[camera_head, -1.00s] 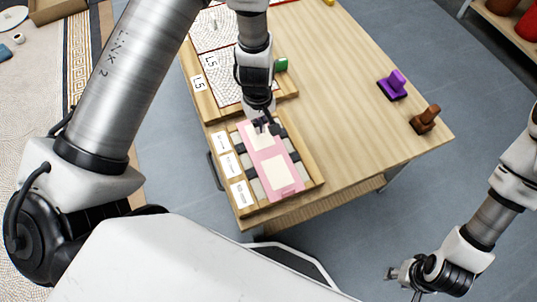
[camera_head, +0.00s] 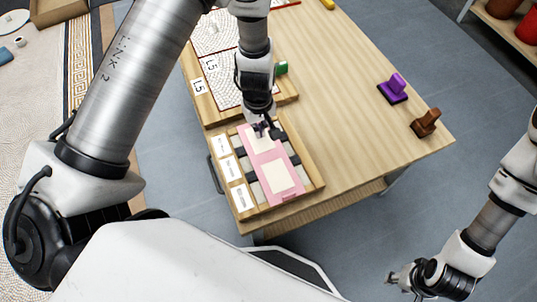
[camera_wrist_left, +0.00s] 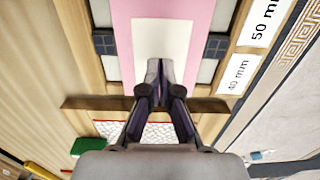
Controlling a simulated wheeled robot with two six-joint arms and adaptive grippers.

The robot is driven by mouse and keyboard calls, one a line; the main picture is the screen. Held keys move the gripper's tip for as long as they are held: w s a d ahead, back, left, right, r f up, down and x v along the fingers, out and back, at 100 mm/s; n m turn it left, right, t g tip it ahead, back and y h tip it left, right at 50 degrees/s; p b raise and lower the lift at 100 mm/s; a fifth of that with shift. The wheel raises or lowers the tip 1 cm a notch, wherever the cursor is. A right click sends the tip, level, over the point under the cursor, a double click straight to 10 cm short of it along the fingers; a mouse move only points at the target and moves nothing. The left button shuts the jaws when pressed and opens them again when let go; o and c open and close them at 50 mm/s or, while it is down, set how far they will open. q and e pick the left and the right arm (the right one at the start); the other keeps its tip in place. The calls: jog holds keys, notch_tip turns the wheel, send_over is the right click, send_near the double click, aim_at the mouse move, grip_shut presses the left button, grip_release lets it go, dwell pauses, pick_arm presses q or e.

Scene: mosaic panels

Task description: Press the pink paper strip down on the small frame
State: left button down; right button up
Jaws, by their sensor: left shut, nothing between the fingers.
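The pink paper strip (camera_head: 282,196) lies lengthwise over the small wooden frame (camera_head: 316,186), with two cream rectangles on it. Grey and dark pieces show in the frame on both sides of the strip. My left gripper (camera_head: 262,130) is shut and empty at the strip's far end. In the left wrist view, the gripper's fingertips (camera_wrist_left: 159,92) are over the near edge of a cream rectangle on the pink strip (camera_wrist_left: 121,30); I cannot tell whether they touch it. My right gripper (camera_head: 398,280) hangs off the table at the lower right, too small to read its fingers.
A larger frame (camera_head: 200,86) with a mosaic panel stands beyond the small frame on the wooden table (camera_head: 340,90). A green block (camera_head: 281,68) is near my left wrist. A purple stamp (camera_head: 393,88) and a brown stamp (camera_head: 425,121) stand at the right. The middle right of the table is clear.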

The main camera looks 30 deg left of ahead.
pick_arm(q)
jog(key=shift+f+b, duration=0.8)
jog(key=shift+f, duration=0.25)
dwell(0.4)
dwell(0.4)
notch_tip(320, 180, up, 8)
jog(key=p, duration=0.8)
